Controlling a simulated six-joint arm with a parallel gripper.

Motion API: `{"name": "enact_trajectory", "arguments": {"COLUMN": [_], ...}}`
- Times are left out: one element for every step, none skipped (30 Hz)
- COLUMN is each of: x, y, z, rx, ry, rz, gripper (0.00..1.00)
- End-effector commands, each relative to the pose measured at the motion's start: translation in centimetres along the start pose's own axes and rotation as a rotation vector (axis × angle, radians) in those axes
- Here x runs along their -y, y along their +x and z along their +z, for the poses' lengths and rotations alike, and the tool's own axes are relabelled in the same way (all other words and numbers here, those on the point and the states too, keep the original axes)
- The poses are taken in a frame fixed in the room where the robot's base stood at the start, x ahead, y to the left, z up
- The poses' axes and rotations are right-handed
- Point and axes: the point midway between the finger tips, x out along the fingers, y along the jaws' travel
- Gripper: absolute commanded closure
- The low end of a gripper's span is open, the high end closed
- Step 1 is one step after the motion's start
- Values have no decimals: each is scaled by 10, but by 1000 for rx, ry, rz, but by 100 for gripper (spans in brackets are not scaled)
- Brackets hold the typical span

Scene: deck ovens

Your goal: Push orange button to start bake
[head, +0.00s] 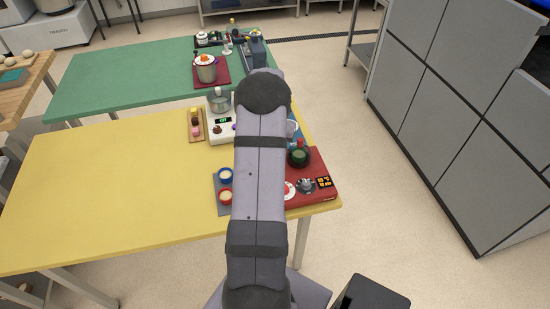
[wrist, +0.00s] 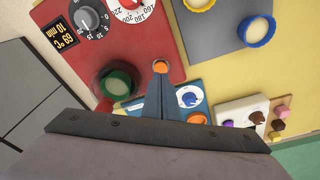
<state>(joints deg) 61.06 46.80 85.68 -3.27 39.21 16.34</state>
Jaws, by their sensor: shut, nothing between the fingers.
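The red control panel (head: 314,163) lies on the yellow table, partly behind my arm in the head view. It also shows in the wrist view (wrist: 170,32). In the wrist view, a round orange button (wrist: 160,66) sits on the red panel, near its edge. My gripper (wrist: 160,80) is shut and empty, with its fingertips right beside the orange button in the picture. I cannot tell whether they touch it. In the head view, my arm hides the gripper and this button.
The panel carries a black knob (wrist: 88,18), a red and white dial (wrist: 128,8) and a lit display (wrist: 60,34). A dark green round thing (wrist: 117,82) and a blue device with a white dial (wrist: 189,96) flank my fingers. A grey mat (wrist: 225,30) holds two small bowls.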

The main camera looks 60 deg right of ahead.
Motion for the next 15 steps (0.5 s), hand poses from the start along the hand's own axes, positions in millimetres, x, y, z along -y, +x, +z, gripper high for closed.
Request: {"name": "enact_trajectory", "arguments": {"x": [0, 0, 0, 0, 0, 0, 0, 0, 0, 0, 0, 0, 0, 0, 0], "y": [-7, -9, -12, -14, -16, -19, -21, -23, -26, -28, -30, -33, -36, -37, -40], "z": [-1, -1, -2, -2, -2, -3, -3, -4, -4, -4, -5, -5, -6, -6, -6], "rx": [0, 0, 0, 0, 0, 0, 0, 0, 0, 0, 0, 0, 0, 0, 0], "ry": [0, 0, 0, 0, 0, 0, 0, 0, 0, 0, 0, 0, 0, 0, 0], "rz": [0, 0, 0, 0, 0, 0, 0, 0, 0, 0, 0, 0, 0, 0, 0], "gripper": [100, 100, 100, 100, 100, 100, 100, 100, 100, 100, 100, 100, 100, 100, 100]}}
